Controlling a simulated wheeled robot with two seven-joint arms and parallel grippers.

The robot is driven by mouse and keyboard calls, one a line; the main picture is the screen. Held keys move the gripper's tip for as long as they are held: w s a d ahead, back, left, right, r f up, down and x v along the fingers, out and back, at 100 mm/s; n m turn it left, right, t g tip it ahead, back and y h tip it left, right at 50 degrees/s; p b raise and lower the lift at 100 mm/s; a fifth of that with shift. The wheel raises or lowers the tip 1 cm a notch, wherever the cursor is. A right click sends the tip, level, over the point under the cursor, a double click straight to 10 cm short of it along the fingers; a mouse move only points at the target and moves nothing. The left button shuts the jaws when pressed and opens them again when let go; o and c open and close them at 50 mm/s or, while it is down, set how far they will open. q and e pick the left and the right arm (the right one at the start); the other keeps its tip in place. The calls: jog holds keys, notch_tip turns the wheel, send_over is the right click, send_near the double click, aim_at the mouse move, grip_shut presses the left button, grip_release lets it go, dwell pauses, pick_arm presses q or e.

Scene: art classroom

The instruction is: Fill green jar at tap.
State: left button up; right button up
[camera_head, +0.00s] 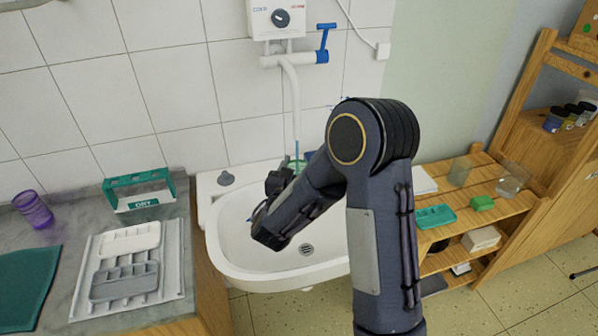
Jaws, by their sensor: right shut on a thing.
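The tap is a white pipe with a long downward spout (296,100) and a blue lever (323,38), on the wall above the white sink (222,235). My right gripper (281,182) is over the back of the sink, below the spout, and is shut on the green jar (296,165). Only a small green part of the jar shows; the gripper and my right forearm hide the rest. A thin blue streak, which looks like running water, goes from the spout's end down to the jar. The water level inside cannot be seen. My left gripper is not in view.
A white heater box (281,17) hangs above the tap. On the left counter are a green "DRY" rack (140,190), a purple cup (33,209) and trays (126,280). A wooden shelf (497,212) with glass jars stands at right.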

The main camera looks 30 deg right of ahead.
jog(key=w+d+b, duration=0.1)
jog(key=w+d, duration=0.2)
jog(key=w, duration=0.3)
jog(key=shift+w+d, duration=0.25)
jog(key=shift+d, duration=0.1)
dwell(0.5)
dwell(6.5)
